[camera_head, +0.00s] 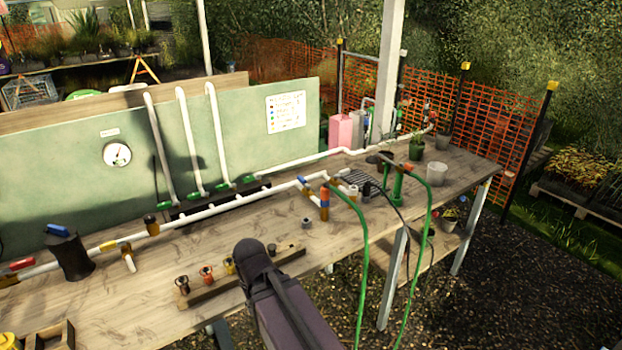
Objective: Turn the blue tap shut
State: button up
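Two blue handles show. One blue lever (302,181) sits on the white pipe run near the middle of the bench, lying roughly along the pipe. Another blue lever (58,229) sits at the top of a dark tapered body (72,258) on the pipe at far left. I cannot tell from this view which is the blue tap, or whether either is open. A dark rounded arm part of mine rises from the bottom centre in front of the bench, apart from both levers. No gripper fingers can be made out.
A red lever (21,264) and a yellow one (107,245) are on the same pipe run. A wooden strip with small fittings (206,272) lies at the bench front. Green hoses (363,270) hang over the front edge. A green board with a gauge (117,154) stands behind.

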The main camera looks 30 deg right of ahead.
aim_at(301, 180)
jog(key=z, duration=1.45)
jog(key=k, duration=0.85)
jog(key=u, duration=0.85)
jog(key=i, duration=0.5)
jog(key=z, duration=0.25)
